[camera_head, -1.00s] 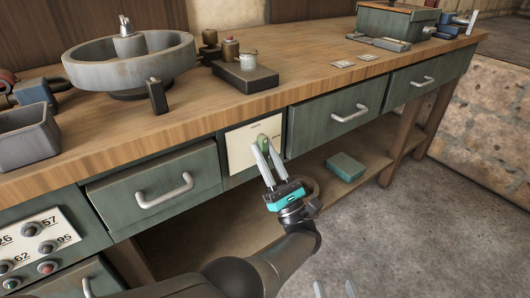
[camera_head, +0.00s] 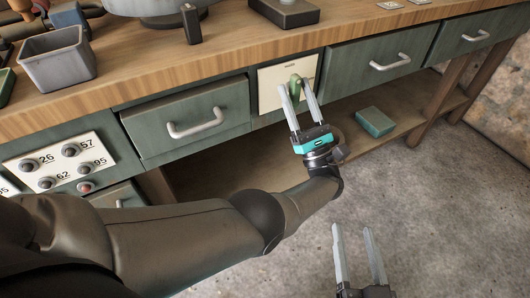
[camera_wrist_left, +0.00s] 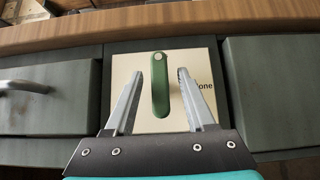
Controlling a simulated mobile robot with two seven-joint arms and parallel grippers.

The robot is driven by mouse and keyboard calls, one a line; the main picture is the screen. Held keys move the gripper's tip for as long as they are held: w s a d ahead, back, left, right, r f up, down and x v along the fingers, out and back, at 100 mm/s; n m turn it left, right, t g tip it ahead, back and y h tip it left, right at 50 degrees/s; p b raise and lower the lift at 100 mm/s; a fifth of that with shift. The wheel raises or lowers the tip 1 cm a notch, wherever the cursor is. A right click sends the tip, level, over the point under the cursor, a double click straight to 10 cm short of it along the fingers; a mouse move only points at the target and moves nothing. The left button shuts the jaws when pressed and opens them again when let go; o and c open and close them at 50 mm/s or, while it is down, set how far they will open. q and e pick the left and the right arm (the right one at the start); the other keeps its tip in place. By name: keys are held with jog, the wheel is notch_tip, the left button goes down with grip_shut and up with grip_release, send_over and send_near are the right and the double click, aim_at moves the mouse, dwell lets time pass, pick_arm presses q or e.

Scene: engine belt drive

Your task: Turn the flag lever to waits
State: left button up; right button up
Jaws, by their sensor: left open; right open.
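The flag lever (camera_head: 295,82) is a green rounded bar on a cream plate (camera_head: 271,92) set in the bench front between two drawers. In the left wrist view the lever (camera_wrist_left: 160,90) hangs down from a pivot at its upper end, and lettering ending in "one" shows at the plate's right, partly behind a finger. My left gripper (camera_head: 293,87) is open at the plate. In the wrist view its fingers (camera_wrist_left: 158,78) stand on either side of the lever, with gaps showing. My right gripper (camera_head: 351,228) is open and empty, low over the floor.
Drawers with handles flank the plate, at left (camera_head: 194,122) and right (camera_head: 388,62). A numbered knob panel (camera_head: 62,163) is at far left. A grey bin (camera_head: 58,65) stands on the bench top. A green box (camera_head: 375,122) lies on the lower shelf.

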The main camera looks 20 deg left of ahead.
pick_arm(q)
jog(key=shift+s+m+t+h, duration=0.1)
jog(key=shift+m+t+h, duration=1.6)
jog(key=shift+m, duration=0.8)
